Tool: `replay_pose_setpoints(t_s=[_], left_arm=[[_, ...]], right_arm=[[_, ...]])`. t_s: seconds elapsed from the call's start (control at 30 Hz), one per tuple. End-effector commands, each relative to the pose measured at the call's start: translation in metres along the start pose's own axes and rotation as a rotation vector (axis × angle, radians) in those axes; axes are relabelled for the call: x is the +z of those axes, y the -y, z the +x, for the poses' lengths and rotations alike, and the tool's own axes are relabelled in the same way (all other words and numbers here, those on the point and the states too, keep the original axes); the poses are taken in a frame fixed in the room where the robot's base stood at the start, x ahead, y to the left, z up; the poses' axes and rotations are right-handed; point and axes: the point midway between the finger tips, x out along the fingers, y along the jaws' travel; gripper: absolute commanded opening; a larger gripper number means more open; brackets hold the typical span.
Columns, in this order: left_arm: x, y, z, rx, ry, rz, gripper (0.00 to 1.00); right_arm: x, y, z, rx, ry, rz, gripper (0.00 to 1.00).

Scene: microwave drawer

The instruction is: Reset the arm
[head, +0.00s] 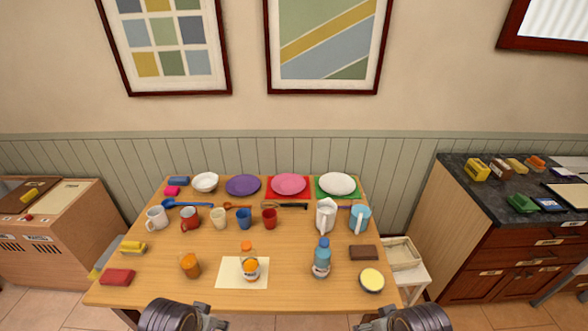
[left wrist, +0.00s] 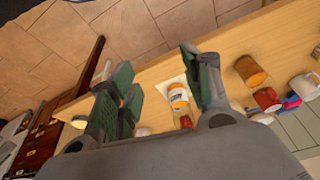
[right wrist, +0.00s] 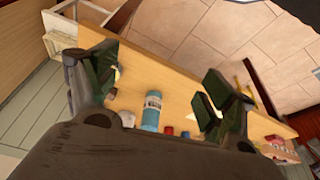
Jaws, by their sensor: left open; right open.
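My left gripper (left wrist: 160,88) is open, with its two green-padded fingers apart and nothing between them in its grasp. My right gripper (right wrist: 165,85) is also open and empty. In the head view both arms show at the bottom edge, in front of the wooden table (head: 190,297); the fingertips are hard to make out there. An orange-and-white bottle (left wrist: 178,97) shows beyond the left fingers, on the table. A blue bottle (right wrist: 152,112) shows beyond the right fingers, also on the table.
The table holds several cups, plates and bottles, with a white pitcher (head: 326,216) and an orange cup (head: 190,266). A drawer counter (head: 520,240) stands at the right and a wooden cabinet (head: 45,245) at the left. The table's front strip is mostly bare.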

Motion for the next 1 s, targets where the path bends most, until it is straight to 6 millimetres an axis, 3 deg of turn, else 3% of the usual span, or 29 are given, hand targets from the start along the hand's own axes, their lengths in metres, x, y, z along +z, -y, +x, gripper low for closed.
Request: replay_pose_setpoints(t_s=[0.23,0.53,0.77,1.0], left_arm=[[0.011,0.011,-0.006,-0.029,0.0,-0.022,0.49],[0.012,0.01,0.025,-0.026,0.009,-0.02,0.49],[0.017,0.01,0.057,-0.024,0.02,-0.018,0.49],[0.029,0.008,0.112,-0.02,0.038,-0.016,0.49]], right_arm=[[0.006,-0.01,-0.01,0.041,0.017,0.052,0.83],[0.008,-0.009,0.022,0.036,0.025,0.048,0.83],[0.013,-0.009,0.053,0.034,0.036,0.047,0.83],[0.026,-0.008,0.108,0.031,0.054,0.045,0.83]])
